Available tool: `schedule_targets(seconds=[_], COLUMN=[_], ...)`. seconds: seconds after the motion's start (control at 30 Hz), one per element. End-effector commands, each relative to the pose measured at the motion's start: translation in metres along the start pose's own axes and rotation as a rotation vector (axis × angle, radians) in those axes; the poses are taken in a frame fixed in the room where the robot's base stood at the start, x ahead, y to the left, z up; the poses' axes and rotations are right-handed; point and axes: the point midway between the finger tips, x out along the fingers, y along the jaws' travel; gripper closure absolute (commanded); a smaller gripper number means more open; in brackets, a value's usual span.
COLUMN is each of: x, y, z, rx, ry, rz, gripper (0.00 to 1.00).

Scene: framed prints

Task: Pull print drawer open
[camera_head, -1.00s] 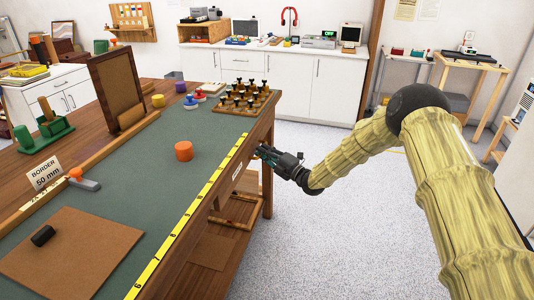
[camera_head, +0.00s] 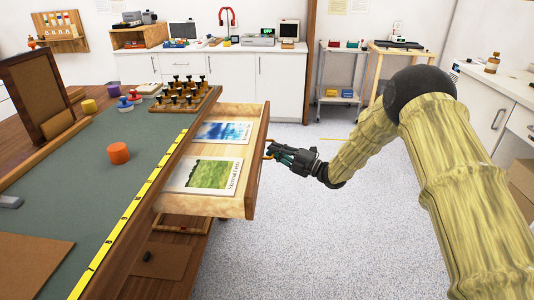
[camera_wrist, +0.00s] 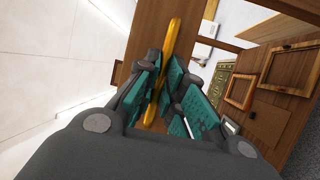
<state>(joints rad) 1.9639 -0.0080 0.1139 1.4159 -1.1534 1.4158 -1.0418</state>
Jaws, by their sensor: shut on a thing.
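The print drawer (camera_head: 250,190) is pulled out from the right side of the workbench. Two prints lie flat in it: a blue one (camera_head: 222,132) at the far end and a green one (camera_head: 208,175) nearer. My gripper (camera_head: 272,149) is at the drawer's outer face, on its handle. In the wrist view the handle is a yellow bar (camera_wrist: 172,50) running between the teal-padded fingers (camera_wrist: 163,95). The fingers are shut on it. The fingers hide part of the handle.
The bench top (camera_head: 75,165) holds an orange cylinder (camera_head: 119,153), a rack of dark-knobbed stamps (camera_head: 184,97) and a yellow ruler strip (camera_head: 130,205) along its edge. Grey floor (camera_head: 310,240) right of the drawer is clear. White cabinets (camera_head: 255,80) stand at the back.

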Motion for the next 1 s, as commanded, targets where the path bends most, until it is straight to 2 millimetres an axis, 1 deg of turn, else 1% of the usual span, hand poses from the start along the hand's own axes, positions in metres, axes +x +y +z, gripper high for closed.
schedule_targets(seconds=[0.03, 0.1, 0.2, 0.33, 0.5, 0.87, 0.9, 0.97, 1.0], x=[-0.010, -0.021, -0.033, -0.044, -0.051, -0.051, -0.051, -0.051, -0.051], y=[-0.001, 0.001, 0.004, 0.007, 0.008, 0.008, 0.008, 0.008, 0.009], z=[0.003, 0.008, 0.013, 0.017, 0.020, 0.020, 0.020, 0.020, 0.020], rx=[0.001, 0.002, 0.002, 0.002, 0.002, 0.002, 0.002, 0.002, 0.002], ry=[0.001, 0.000, 0.000, -0.001, -0.002, -0.002, -0.002, -0.002, -0.002], rz=[-0.002, -0.003, -0.002, -0.002, -0.002, -0.002, -0.002, -0.002, -0.002], gripper=[1.00, 1.00, 1.00, 1.00, 1.00, 1.00, 0.83, 0.72, 0.68])
